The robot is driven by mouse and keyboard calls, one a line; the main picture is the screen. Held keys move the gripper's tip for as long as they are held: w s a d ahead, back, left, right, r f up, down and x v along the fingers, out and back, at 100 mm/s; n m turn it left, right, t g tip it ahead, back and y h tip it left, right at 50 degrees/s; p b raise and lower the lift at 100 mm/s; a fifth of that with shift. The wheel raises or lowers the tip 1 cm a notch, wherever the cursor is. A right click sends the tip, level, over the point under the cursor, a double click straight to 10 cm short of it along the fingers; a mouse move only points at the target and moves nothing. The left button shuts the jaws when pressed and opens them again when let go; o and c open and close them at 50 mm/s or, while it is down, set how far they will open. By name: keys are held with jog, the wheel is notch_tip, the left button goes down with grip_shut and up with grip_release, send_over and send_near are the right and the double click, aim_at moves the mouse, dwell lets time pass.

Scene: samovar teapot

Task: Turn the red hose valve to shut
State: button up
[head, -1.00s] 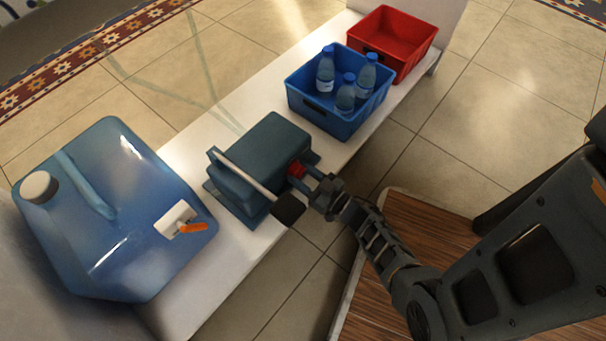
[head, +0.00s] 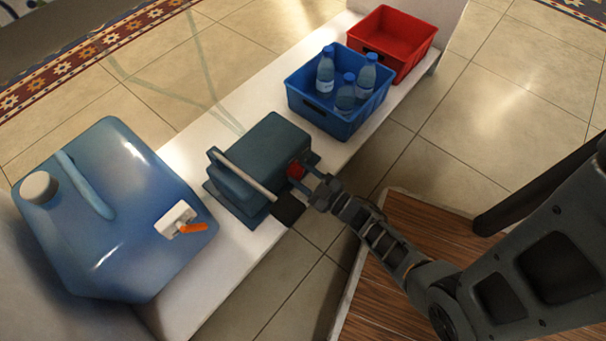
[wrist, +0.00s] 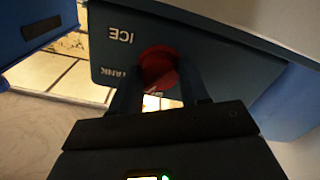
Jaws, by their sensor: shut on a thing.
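The red valve (head: 295,170) sits on the side of a dark teal box (head: 272,140) on the white bench. It shows as a round red knob (wrist: 158,68) in the wrist view, with the letters "ICE" and "TANK" on the panel by it. My gripper (head: 306,175) reaches it from the right and is shut on the knob. In the wrist view my gripper's two fingers (wrist: 160,90) lie on either side of the knob's lower part. The fingers hide some of the lettering below the knob.
A light-coloured lever (head: 245,177) with a black grip crosses the box beside my gripper. A blue water container (head: 110,240) with an orange tap stands left. A blue crate (head: 335,122) of bottles and a red crate (head: 412,40) stand behind on the bench (head: 200,285).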

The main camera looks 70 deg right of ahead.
jog(key=n, duration=0.6)
jog(key=shift+n, duration=0.3)
dwell(0.4)
jog(key=o, duration=1)
jog(key=shift+o, duration=0.2)
jog(key=p+v, duration=0.1)
jog(key=v, duration=0.7)
jog(key=shift+w+r, duration=0.1)
